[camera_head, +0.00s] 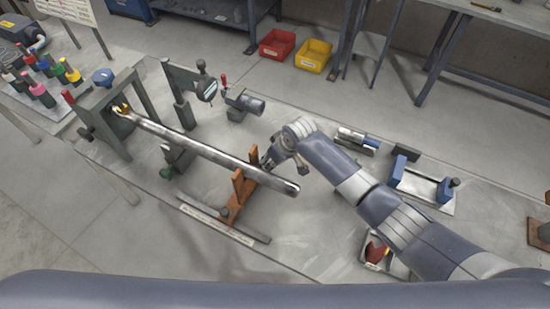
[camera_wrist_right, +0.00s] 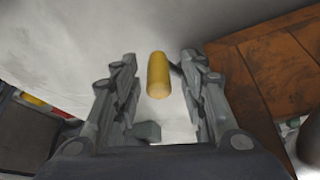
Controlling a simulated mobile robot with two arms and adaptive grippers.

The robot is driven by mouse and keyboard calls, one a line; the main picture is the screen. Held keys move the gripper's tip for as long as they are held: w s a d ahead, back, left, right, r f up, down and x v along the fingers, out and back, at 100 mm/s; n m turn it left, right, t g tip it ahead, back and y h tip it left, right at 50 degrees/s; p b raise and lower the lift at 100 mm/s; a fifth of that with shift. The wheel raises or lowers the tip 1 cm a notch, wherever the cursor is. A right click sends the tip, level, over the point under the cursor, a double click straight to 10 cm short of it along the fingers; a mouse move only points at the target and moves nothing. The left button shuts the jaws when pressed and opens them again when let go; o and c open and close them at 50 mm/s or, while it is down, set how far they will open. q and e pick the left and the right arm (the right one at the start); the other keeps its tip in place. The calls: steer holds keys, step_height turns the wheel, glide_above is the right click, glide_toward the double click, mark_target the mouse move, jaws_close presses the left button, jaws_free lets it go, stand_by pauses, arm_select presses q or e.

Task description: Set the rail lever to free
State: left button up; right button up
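In the right wrist view a yellow rounded knob (camera_wrist_right: 158,76), which looks like the handle of the rail lever, stands between the two fingers of my right gripper (camera_wrist_right: 159,62). The fingers are spread, with a gap on both sides of the knob. In the head view my right gripper (camera_head: 284,162) is beside the orange-brown support (camera_head: 240,190) under the long metal bar. The knob is hidden there by the gripper, so I cannot tell the lever's setting. My left gripper is not in view.
The long metal bar (camera_head: 205,150) runs from the green-grey frame (camera_head: 98,125) across the orange-brown support. A rail (camera_head: 222,225) lies at the table's front. A dial gauge (camera_head: 207,90) and a grey cylinder device (camera_head: 245,106) stand behind. A blue fixture (camera_head: 422,182) lies right.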

steer(key=v, duration=1.2)
